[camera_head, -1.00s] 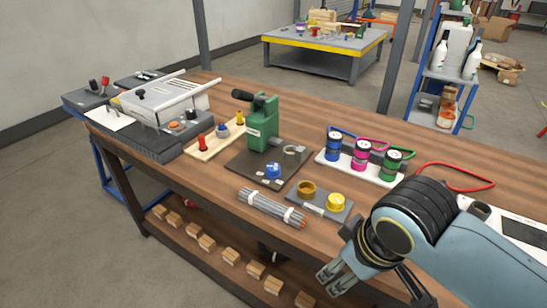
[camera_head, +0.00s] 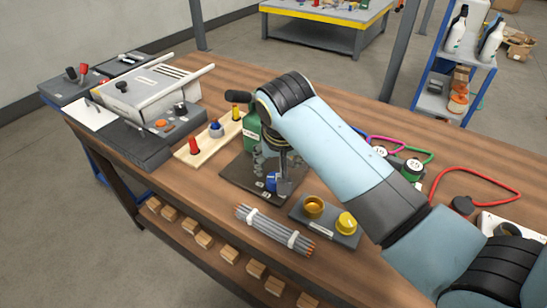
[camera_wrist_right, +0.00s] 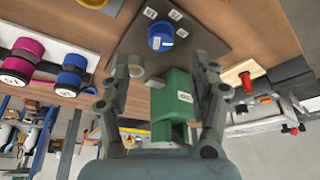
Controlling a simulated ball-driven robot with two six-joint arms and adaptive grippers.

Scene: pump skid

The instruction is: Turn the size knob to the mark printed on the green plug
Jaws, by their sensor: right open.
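The blue size knob (camera_head: 271,181) sits on a dark base plate (camera_head: 238,178) in front of the green press (camera_head: 250,135). It also shows in the wrist view (camera_wrist_right: 160,37), with a white pointer line and small white labels beside it. My right gripper (camera_head: 284,186) hangs over the plate close to the knob, partly covering it. In the wrist view its fingers (camera_wrist_right: 162,85) are spread, with nothing held; I cannot tell whether they touch anything. The green plug (camera_head: 412,168) stands right of my forearm, partly hidden; its top mark is too small to read surely. My left gripper is out of view.
A grey tray (camera_head: 322,226) with brass and yellow round parts and a bundle of rods (camera_head: 272,229) lie in front. A wooden board (camera_head: 205,150) with small coloured parts stands left of the press. A magenta plug (camera_wrist_right: 22,58) and a blue plug (camera_wrist_right: 72,75) show in the wrist view.

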